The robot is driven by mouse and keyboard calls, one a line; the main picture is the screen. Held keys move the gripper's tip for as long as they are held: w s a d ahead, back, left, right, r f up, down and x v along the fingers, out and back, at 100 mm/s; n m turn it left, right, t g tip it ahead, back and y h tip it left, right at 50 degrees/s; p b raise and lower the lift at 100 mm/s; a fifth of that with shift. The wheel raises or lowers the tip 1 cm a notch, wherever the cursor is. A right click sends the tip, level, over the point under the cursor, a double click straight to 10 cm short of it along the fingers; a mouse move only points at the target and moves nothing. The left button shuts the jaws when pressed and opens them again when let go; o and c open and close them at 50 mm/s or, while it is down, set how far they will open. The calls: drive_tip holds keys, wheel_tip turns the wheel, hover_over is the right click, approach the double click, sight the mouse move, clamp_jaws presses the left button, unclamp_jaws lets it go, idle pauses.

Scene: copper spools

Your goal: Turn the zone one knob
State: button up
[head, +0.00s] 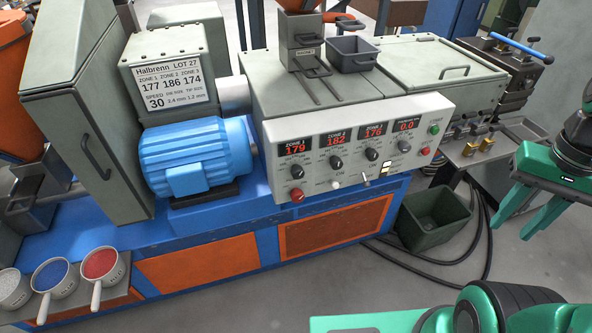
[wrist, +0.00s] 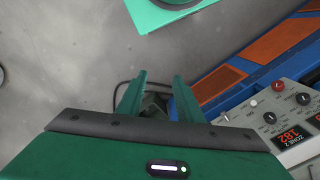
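The zone one knob (head: 296,171) is a small dark knob under the zone 1 display (head: 295,150), which reads 179, at the left end of the grey control panel (head: 352,173). It also appears at the right edge of the wrist view (wrist: 303,99). My gripper (head: 514,221), green, is at the right of the head view, well apart from the panel. Its two fingers (wrist: 158,76) are apart and empty in the wrist view. A card (head: 170,84) on the machine lists zone 1 as 177, zone 2 as 186 and zone 3 as 174.
Zone two (head: 335,163) and zone three (head: 371,154) knobs sit to the right, under displays reading 182 and 176. A red button (head: 297,195) is just below the zone one knob. A dark bin (head: 434,218) and cables lie on the floor before the machine.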

drive_tip(key=shift+o, duration=1)
drive_tip(key=shift+s+r, duration=0.2)
drive_tip(key=shift+s, duration=0.15)
drive_tip(key=w+a+n+t, duration=0.15)
drive_tip(key=w+a, duration=0.25)
drive_tip(key=w, duration=0.5)
drive_tip(key=n+t+y, duration=0.1)
drive_tip(key=n+t, duration=0.2)
drive_tip(key=n, duration=0.5)
approach(299, 170)
drive_tip(key=x, duration=1)
drive_tip(key=shift+r, duration=0.1)
drive_tip(key=shift+c, duration=0.3)
drive_tip(key=c, duration=1)
